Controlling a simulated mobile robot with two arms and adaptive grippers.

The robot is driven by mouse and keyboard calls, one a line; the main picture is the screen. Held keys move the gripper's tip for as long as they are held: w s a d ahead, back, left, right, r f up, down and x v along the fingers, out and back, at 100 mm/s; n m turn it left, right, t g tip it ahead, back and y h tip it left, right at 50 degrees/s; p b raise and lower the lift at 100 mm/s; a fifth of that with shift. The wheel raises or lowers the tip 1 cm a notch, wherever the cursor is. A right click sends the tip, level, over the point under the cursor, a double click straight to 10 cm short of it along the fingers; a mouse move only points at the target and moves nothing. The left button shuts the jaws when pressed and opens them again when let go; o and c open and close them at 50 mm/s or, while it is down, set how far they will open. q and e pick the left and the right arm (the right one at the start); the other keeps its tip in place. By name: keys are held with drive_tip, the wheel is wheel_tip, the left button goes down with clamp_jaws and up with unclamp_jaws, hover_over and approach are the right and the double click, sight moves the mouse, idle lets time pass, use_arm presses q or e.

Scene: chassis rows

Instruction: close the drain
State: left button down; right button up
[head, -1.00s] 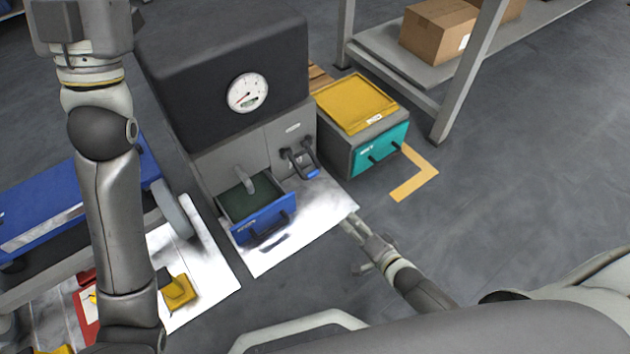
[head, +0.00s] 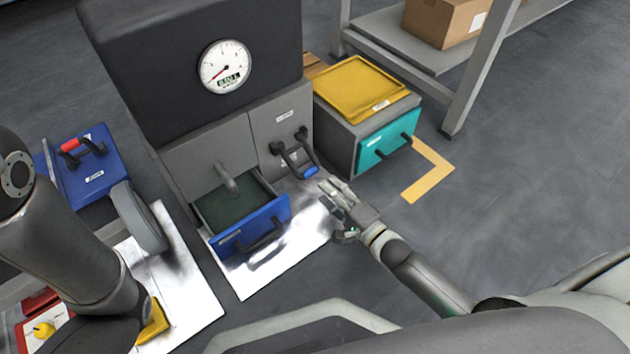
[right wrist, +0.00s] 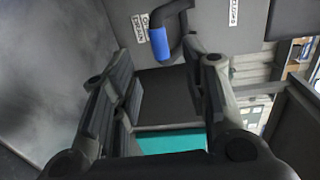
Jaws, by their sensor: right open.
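The drain lever (head: 297,152) is a dark bent handle with a blue grip (head: 311,171), on the lower right front of the grey machine (head: 282,112). In the right wrist view the blue grip (right wrist: 160,43) hangs beyond the fingertips, near the left finger's side, beside small white labels (right wrist: 140,28). The lettering is hard to read. My right gripper (head: 334,208) is open and empty, just in front of and below the lever, apart from it. Its two fingers (right wrist: 165,85) show spread in the wrist view. My left arm is at the left; its gripper is out of view.
A pulled-out drawer with a blue front (head: 250,228) stands under a spout (head: 227,180), left of my right gripper. A grey box with a teal front (head: 388,138) and yellow lid (head: 360,88) stands right of the lever. A shelf (head: 425,55) is behind.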

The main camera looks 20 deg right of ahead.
sight(312, 175)
drive_tip(key=b+x, duration=0.1)
drive_tip(key=x, duration=0.1)
drive_tip(key=b+x, duration=0.2)
drive_tip(key=x, duration=0.1)
drive_tip(key=shift+w+f, duration=0.25)
drive_tip(key=shift+w+a+r+b, duration=0.1)
drive_tip(key=shift+w+a+b, duration=0.3)
drive_tip(key=shift+w, duration=0.3)
drive_tip(key=shift+d, duration=0.1)
clamp_jaws()
